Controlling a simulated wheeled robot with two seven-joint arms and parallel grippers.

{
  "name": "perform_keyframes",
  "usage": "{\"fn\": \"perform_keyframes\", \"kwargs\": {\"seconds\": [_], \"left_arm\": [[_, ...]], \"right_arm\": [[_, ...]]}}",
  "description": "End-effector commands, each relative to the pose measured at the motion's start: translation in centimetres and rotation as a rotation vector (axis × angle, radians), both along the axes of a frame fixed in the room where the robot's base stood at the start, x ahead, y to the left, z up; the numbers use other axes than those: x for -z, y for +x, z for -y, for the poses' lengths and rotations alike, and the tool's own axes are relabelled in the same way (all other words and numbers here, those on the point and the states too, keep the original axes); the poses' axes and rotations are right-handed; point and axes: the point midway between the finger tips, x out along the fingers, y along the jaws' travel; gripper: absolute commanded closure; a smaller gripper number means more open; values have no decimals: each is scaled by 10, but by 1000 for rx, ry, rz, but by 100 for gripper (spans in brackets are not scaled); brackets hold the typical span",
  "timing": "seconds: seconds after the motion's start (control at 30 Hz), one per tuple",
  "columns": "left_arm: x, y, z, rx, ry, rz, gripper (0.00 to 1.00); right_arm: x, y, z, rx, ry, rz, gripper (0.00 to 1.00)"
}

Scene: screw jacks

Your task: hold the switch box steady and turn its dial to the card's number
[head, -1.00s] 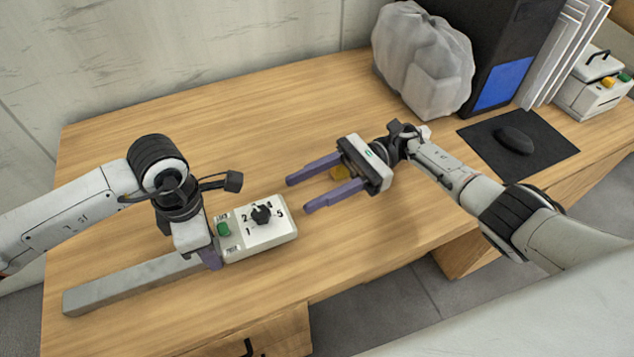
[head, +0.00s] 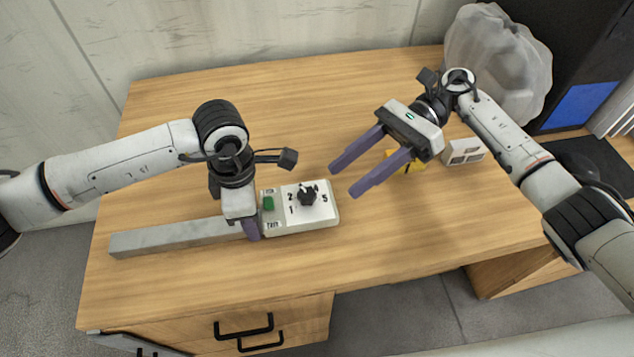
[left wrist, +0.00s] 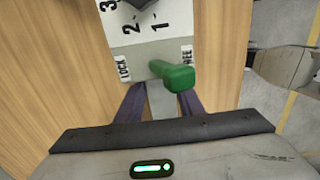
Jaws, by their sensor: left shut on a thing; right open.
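The pale switch box (head: 330,213) lies on the desk with a black dial (head: 307,196) and printed numbers. My right gripper (head: 344,181) is open and empty, above and right of the box. I cannot make out the card's number.
A yellow object (head: 408,163) is partly hidden behind my right gripper, beside a small white block (head: 464,151). A grey bag (head: 497,62) and a dark case (head: 568,45) stand at the back right. The desk's middle back is clear.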

Motion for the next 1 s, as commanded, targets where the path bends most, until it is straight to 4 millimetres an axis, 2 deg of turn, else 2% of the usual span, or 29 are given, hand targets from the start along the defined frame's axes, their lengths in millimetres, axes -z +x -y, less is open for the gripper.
{"fn": "perform_keyframes", "kwargs": {"seconds": [0.17,0.3,0.43,0.6,0.77,0.87,1.0], "left_arm": [[-1,1,0,0,-2,3,100],[-1,1,0,0,-2,3,100],[-1,1,0,0,-2,3,100],[-1,1,0,0,-2,3,100],[-1,1,0,0,-2,3,100],[-1,1,0,0,-2,3,100],[-1,1,0,0,-2,3,100]], "right_arm": [[-23,-8,-12,4,-315,31,54],[-41,-13,-19,95,-533,85,54],[-58,-17,-24,226,-679,152,54],[-78,-23,-30,394,-768,228,54],[-89,-26,-33,491,-789,262,54],[-88,-27,-35,513,-791,267,54],[-73,-26,-41,515,-793,264,54]]}}
